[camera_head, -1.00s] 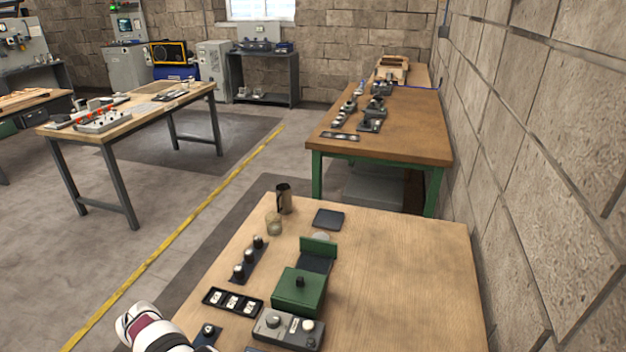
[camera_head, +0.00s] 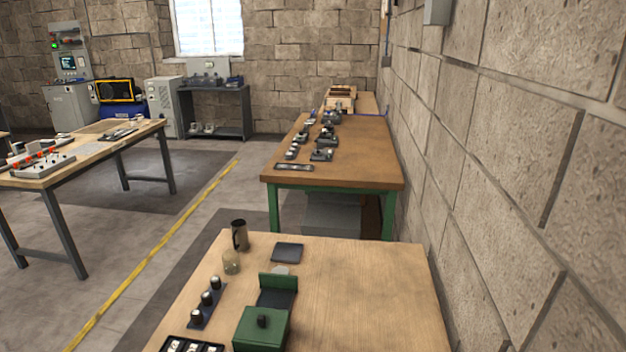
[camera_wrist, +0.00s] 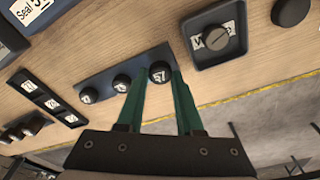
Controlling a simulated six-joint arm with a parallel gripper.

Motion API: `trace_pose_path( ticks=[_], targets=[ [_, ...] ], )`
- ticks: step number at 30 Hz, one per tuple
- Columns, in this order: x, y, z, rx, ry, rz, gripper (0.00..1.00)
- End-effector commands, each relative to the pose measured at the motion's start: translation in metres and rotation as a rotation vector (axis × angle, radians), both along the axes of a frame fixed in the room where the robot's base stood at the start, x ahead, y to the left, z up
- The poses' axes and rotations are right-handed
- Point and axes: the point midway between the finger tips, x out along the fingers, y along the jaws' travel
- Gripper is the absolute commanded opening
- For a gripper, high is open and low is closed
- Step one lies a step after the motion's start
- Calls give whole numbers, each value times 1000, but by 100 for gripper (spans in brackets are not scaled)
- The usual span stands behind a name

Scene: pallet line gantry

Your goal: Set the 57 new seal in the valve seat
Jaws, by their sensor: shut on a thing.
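In the wrist view my gripper (camera_wrist: 160,76) has its green fingers shut on a dark round piece marked 57 (camera_wrist: 160,71). That piece is at the right end of a dark strip (camera_wrist: 102,77) with two similar numbered pieces to its left. I cannot tell whether it is raised off the strip. My gripper is not in the head view. There, a dark strip with three light-topped dark pieces (camera_head: 207,298) stands on the near table; I cannot tell if it is the same strip. I cannot make out the valve seat for certain in either view.
In the wrist view a dark square tray (camera_wrist: 238,53) with a grey disc is to the right. A labelled dark tray (camera_wrist: 46,98) is to the left.

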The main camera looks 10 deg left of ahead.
Motion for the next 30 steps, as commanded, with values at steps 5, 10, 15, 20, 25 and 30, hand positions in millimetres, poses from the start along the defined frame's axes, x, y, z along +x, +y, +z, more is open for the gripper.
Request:
trace_pose_path(
  ticks=[5,10,15,20,25,30],
  targets=[
    [0,0,13,1,-1,1,9],
    [0,0,24,0,-2,2,9],
    [0,0,36,0,-1,1,9],
    [0,0,44,0,0,0,9],
    [0,0,45,-1,1,0,9],
    [0,0,45,-1,0,1,9]
  ],
)
